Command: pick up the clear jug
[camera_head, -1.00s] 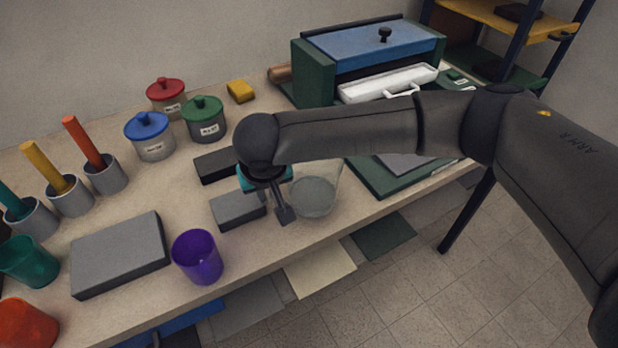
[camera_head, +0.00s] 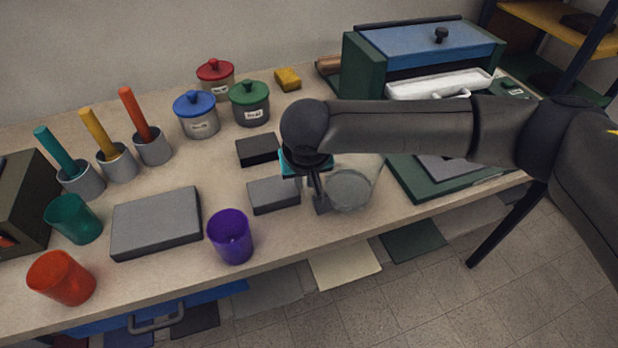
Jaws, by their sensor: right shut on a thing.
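The clear jug (camera_head: 350,190) is a see-through vessel near the front edge of the bench, right of centre. My right gripper (camera_head: 320,205) points down at the jug's left side and is shut on it. My right arm comes in from the right and hides part of the jug's top. I cannot tell whether the jug's base touches the bench. My left gripper is not in view.
Grey blocks (camera_head: 274,195) lie just left of the jug. A purple cup (camera_head: 230,238) stands near the front edge. Lidded pots (camera_head: 250,104) stand behind. A green board (camera_head: 415,188) lies to the right, before a blue-topped green box (camera_head: 430,42).

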